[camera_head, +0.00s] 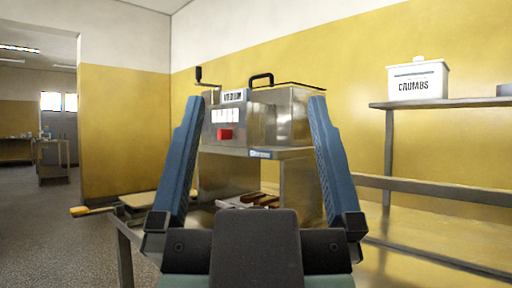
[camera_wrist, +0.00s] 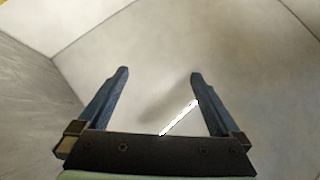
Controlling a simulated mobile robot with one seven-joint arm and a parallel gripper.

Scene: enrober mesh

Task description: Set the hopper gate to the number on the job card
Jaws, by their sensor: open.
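The hopper machine (camera_head: 290,118), a steel box with a black lid handle and a crank on its upper left, stands ahead in the head view. On its front are a white scale panel (camera_head: 225,115) and a red block (camera_head: 225,134), which looks like the gate's pointer; the marks are too small to read. My gripper (camera_head: 256,105) is open and empty, its blue fingers framing the machine from nearer the camera. The wrist view shows the gripper (camera_wrist: 160,80) against pale wall and ceiling surfaces, with nothing between the fingers. I cannot make out a job card.
Brown bars lie on a pale tray (camera_head: 235,203) under the machine. A white crumbs box (camera_head: 417,80) stands on the right shelf (camera_head: 450,102), with a lower steel bench beneath. A yellow-ended handle (camera_head: 80,211) sticks out at left. The floor (camera_head: 60,235) at left is open.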

